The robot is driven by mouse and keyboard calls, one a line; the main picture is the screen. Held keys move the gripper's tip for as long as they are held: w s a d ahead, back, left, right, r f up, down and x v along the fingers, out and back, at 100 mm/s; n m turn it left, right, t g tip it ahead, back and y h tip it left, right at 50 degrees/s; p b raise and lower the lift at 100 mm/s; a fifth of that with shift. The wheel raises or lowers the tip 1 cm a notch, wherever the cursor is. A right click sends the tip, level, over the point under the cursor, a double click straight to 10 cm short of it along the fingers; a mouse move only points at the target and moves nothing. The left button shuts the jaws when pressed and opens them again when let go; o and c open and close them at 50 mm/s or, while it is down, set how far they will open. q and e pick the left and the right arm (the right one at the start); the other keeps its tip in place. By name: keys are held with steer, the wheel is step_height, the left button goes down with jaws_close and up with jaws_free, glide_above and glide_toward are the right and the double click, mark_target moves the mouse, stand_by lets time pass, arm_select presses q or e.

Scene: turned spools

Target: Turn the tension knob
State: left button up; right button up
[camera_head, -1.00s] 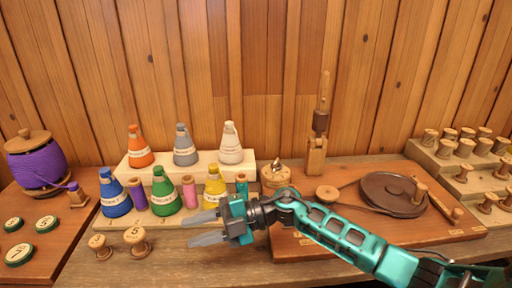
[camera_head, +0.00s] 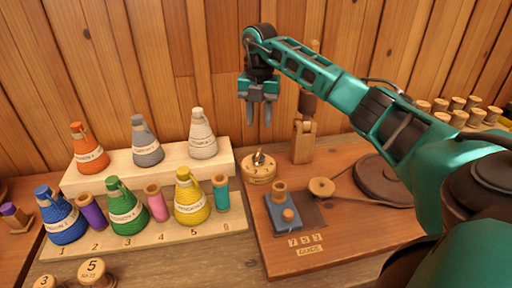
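The tension knob appears to be the round wooden dial (camera_head: 259,174), with numbers on its side and a small raised pointer on top. It stands at the back left of the brown winder board (camera_head: 345,235). My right gripper (camera_head: 258,124) hangs above the dial in the picture, fingers pointing down, with a gap between them and nothing held. It looks clear of the dial; the exact distance is hard to tell. My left gripper is not in view.
A blue-grey block with pegs (camera_head: 284,212) and a small wooden wheel (camera_head: 322,188) are in front. Coloured thread cones, including a yellow one (camera_head: 192,202), stand on a pale stepped rack (camera_head: 80,180) to the left.

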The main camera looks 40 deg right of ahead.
mark_target(258, 153)
step_height(258, 153, down, 10)
steer(key=shift+f, duration=0.25)
jaws_close()
stand_by(0.4)
